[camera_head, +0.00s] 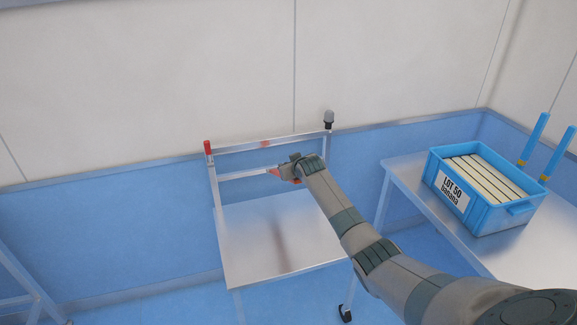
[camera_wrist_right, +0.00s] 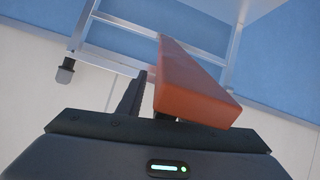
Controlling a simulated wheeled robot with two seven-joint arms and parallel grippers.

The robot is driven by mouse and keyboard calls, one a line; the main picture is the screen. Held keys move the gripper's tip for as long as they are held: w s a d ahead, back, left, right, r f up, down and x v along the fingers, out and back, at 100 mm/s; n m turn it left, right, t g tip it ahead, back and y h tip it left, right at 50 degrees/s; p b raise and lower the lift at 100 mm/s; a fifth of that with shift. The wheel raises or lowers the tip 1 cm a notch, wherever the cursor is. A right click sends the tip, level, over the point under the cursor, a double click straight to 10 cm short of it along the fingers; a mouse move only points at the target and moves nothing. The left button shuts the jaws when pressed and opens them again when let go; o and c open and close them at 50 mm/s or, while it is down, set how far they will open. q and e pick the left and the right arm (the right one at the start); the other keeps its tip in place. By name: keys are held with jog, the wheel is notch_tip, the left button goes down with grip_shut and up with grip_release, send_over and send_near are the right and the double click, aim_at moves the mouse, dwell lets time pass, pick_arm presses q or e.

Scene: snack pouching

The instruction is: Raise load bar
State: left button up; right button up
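A wheeled metal stand has an upright frame, with an upper bar (camera_head: 235,148) and a lower bar (camera_head: 240,175) between its posts. The upper bar bears a small red mark. I cannot tell which part is the load bar. My right gripper (camera_head: 287,171) is at the lower bar, right of its middle. An orange-red block (camera_wrist_right: 190,85) lies across its fingers in the right wrist view and shows beside the gripper in the head view. One dark finger (camera_wrist_right: 131,97) is visible; the block hides the other. I cannot tell whether they grip it. My left gripper is out of view.
The stand's flat metal shelf (camera_head: 255,240) is empty. A blue crate (camera_head: 492,218) labelled "LOT 50 banana" holds several flat packs on a metal table (camera_head: 400,180) at right. Two blue uprights (camera_head: 534,138) stand beside it. A wall rises behind the stand.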

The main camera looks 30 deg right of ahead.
jog(key=shift+s+a, duration=0.1)
jog(key=shift+a, duration=0.05)
jog(key=b+v, duration=0.3)
jog(key=v, duration=1.4)
jog(key=shift+d+b, duration=0.25)
jog(key=shift+b, duration=0.05)
jog(key=shift+s, duration=0.15)
